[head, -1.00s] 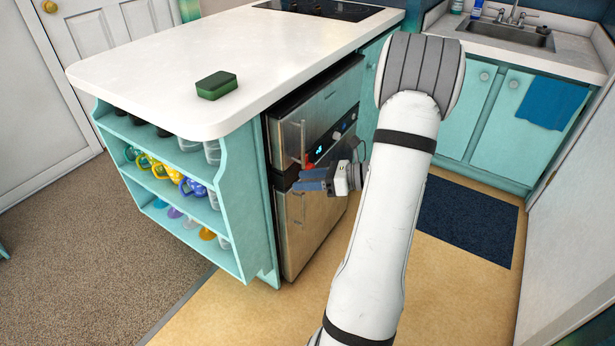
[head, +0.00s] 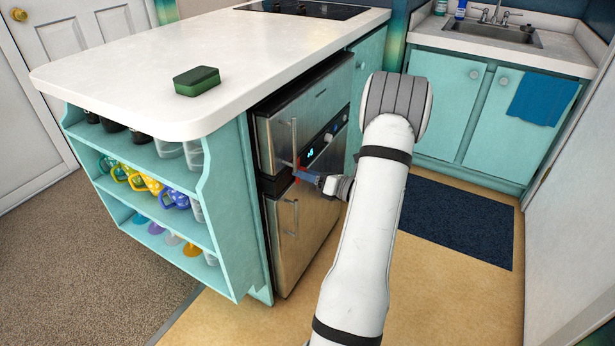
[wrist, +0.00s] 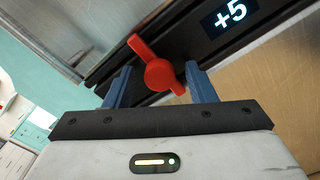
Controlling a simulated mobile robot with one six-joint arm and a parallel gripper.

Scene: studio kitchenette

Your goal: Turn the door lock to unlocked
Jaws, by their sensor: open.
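The door lock is a red knob (wrist: 157,73) with a tapered, tilted handle on the dark strip between the fridge doors. In the wrist view its upper end points up-left and its lower end down-right. My gripper (wrist: 158,68) is open, with one blue finger on each side of the knob. I cannot tell whether either finger touches it. In the head view my gripper (head: 307,178) is at the dark strip of the steel fridge (head: 318,125), and the knob is mostly hidden there.
A lit display (wrist: 229,18) reading +5 is right of the knob. Vertical door handles (head: 294,142) stick out near my gripper. The white-topped island (head: 130,85) with open shelves stands left. A dark blue mat (head: 458,222) lies on clear floor to the right.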

